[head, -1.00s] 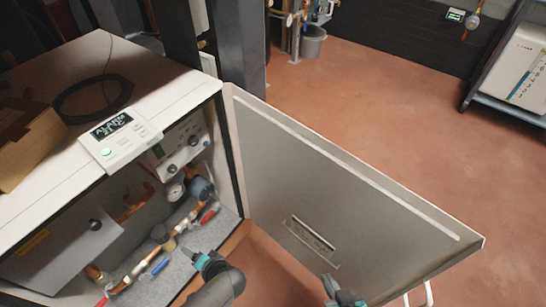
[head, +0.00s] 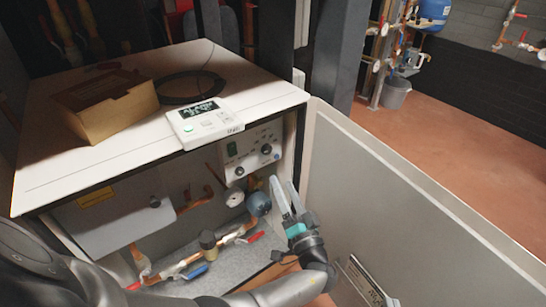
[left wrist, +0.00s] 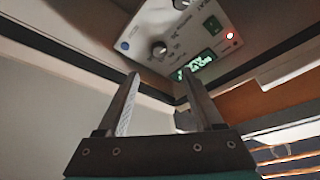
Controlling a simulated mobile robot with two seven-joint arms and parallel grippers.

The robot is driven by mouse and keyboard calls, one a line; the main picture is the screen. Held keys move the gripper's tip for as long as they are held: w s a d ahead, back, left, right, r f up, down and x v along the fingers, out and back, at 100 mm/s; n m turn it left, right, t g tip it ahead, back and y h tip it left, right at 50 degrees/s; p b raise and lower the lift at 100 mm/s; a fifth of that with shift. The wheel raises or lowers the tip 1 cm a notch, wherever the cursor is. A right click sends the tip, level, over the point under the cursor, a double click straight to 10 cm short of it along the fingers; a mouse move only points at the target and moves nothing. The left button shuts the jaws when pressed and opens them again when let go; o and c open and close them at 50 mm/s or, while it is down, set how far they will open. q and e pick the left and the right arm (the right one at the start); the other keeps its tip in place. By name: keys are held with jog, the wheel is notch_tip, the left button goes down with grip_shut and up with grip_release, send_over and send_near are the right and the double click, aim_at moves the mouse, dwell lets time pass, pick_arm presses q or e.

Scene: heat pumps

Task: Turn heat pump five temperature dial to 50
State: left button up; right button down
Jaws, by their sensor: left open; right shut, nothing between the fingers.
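A white control panel (head: 262,140) sits inside the open heat pump cabinet (head: 60,180). It carries a dark knob (head: 266,149), a lower dark knob (head: 239,171) and a green switch (head: 232,150). Which knob is the temperature dial, and its setting, I cannot read. The left wrist view shows the panel upside down, with one knob (left wrist: 160,50) ahead of the fingers and another (left wrist: 181,4) at the top edge. My left gripper (head: 282,183) is open and empty, pointing up just below and right of the panel, apart from the knobs. My right gripper is out of view.
The open cabinet door (head: 400,200) stands right of my left gripper. Copper pipes with red and blue valve handles (head: 192,273) run below the panel. A display unit (head: 205,122) with a lit screen and a cardboard box (head: 105,105) lie on top.

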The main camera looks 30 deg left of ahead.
aim_at(269, 151)
pick_arm(q)
jog(key=b+x, duration=0.1)
jog(key=x, duration=0.8)
jog(key=shift+w+a, duration=0.15)
jog(key=shift+w+a+r, duration=0.15)
jog(key=shift+w+a, duration=0.1)
jog(key=shift+a, duration=0.05)
pick_arm(e)
jog(key=shift+s+a+r+m+t+y, duration=0.35)
jog(key=shift+s+a+r+t, duration=0.2)
jog(key=shift+t, duration=0.45)
jog(key=shift+d, duration=0.1)
pick_arm(q)
grip_shut()
